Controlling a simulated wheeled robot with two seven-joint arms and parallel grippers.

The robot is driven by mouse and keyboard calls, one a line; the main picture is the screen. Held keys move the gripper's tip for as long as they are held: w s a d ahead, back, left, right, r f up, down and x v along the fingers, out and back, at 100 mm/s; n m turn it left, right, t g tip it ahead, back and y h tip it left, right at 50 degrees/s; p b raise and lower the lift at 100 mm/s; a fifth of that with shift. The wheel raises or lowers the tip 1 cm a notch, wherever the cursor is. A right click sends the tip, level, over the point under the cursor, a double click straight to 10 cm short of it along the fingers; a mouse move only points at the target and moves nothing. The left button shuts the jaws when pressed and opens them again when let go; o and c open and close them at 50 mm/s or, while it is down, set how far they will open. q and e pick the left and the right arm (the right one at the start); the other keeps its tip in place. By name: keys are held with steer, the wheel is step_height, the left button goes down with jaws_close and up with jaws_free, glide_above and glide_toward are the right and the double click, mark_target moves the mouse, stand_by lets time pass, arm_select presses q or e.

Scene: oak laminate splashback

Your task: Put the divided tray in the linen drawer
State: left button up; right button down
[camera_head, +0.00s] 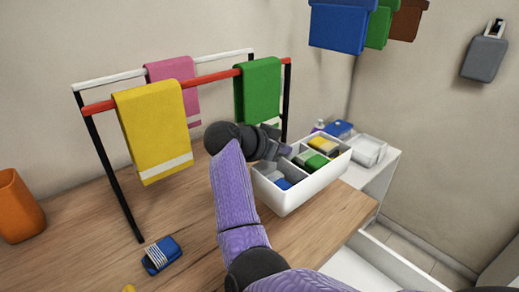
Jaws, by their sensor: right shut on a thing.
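The divided tray (311,188) is white with several compartments holding folded cloths in blue, green, white and yellow. It is at the right end of the wooden worktop; I cannot tell whether it rests there or is slightly raised. My left gripper is not in view.
A two-rail rack (111,178) holds yellow, pink and green towels behind my arm. A lower white surface (378,178) holds a clear box (368,150).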

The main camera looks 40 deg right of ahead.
mark_target(257, 176)
steer(key=shift+r, duration=0.35)
steer(key=shift+s+a+t, duration=0.3)
steer(key=shift+a, duration=0.1)
steer(key=s+a+n+t, duration=0.1)
steer(key=a, duration=0.2)
steer(key=s+a+n+t+y, duration=0.1)
steer(key=a+n+t, duration=0.1)
steer(key=a, duration=0.1)
steer(key=s+a+n+t, duration=0.1)
steer(key=a+n, duration=0.1)
steer(key=a, duration=0.2)
steer(key=shift+s+f+t+y, duration=0.4)
steer(key=s+a+f+n+t+y, duration=0.2)
steer(key=s+a+n+t+y, duration=0.2)
steer(key=a, duration=0.6)
steer(key=s+n, duration=0.2)
steer(key=s, duration=0.1)
steer(key=shift+a+y, duration=0.3)
steer(key=shift+a, duration=0.05)
